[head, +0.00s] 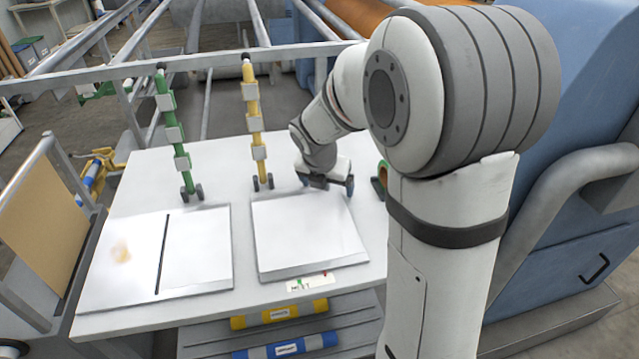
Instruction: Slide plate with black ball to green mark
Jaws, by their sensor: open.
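My gripper (328,187) is open and empty, low over the back right of the white table, just behind the right-hand white plate (305,232). A small label strip (313,282) with green and red marks lies at the table's front edge, below that plate. I cannot make out a plate bearing a black ball on or beside the strip. Small black balls top a green rod (172,130) and a yellow rod (253,115) standing behind the plates. My arm hides the table's right side, where part of a green ring-like piece (380,180) shows.
A left white panel (200,250) has a black slit and a brown stain. Yellow (279,314) and blue (286,347) rolls lie on steps below the white table (218,308). A metal rail (215,62) crosses behind. A blue machine housing (590,90) stands right.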

